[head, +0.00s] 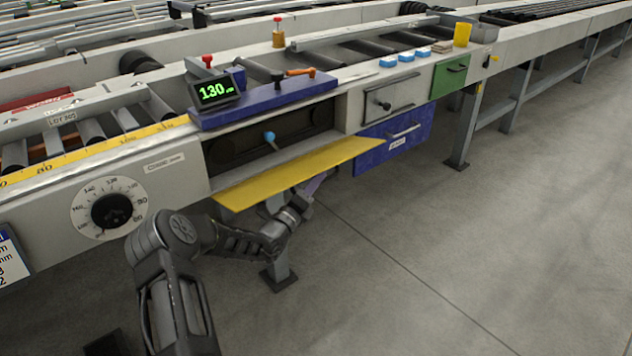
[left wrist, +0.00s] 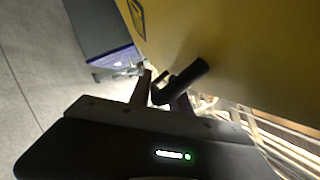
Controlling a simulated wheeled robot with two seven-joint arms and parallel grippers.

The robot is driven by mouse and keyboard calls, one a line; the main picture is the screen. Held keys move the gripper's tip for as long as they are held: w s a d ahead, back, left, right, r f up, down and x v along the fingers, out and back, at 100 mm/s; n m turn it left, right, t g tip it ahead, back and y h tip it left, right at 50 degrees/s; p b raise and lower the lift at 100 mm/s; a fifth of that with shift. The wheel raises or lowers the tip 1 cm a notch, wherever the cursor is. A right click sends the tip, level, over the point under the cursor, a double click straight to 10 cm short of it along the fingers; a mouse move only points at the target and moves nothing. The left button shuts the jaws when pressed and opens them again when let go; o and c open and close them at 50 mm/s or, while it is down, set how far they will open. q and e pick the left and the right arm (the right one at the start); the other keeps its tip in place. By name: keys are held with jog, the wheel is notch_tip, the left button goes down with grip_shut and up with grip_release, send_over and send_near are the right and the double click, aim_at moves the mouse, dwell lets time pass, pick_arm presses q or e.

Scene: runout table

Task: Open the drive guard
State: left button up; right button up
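The drive guard (head: 300,172) is a long yellow panel on the front of the runout table. It is swung outward and down along its lower edge, and the dark recess (head: 245,150) behind it shows. My left gripper (head: 312,188) is under the guard's outer side, partly hidden by it in the head view. In the left wrist view the yellow guard (left wrist: 235,45) fills the upper right, with a black handle (left wrist: 185,82) on it. The left gripper's fingers (left wrist: 160,95) are at this handle, one on each side, and appear shut on it. My right gripper is not in view.
A blue-handled knob (head: 269,137) sits at the recess. To the right are a grey door (head: 388,101), a blue drawer (head: 375,150) and a green door (head: 449,76). A dial (head: 112,212) is at the left. A table leg (head: 277,255) stands below the guard. The floor at right is clear.

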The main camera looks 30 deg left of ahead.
pick_arm(q)
jog(key=shift+o, duration=0.4)
jog(key=shift+r, duration=0.1)
jog(key=shift+s, duration=0.2)
jog(key=p+v, duration=0.1)
jog(key=v, duration=0.6)
jog(key=shift+s+f+p, duration=0.2)
jog(key=shift+s+p, duration=0.05)
jog(key=shift+p, duration=0.15)
jog(key=shift+a, duration=0.1)
jog(key=shift+s, duration=0.1)
jog(key=p+v, duration=0.2)
jog(key=v, duration=0.6)
jog(key=shift+s+f+p, duration=0.3)
jog(key=shift+f+p, duration=0.05)
jog(key=shift+a, duration=0.15)
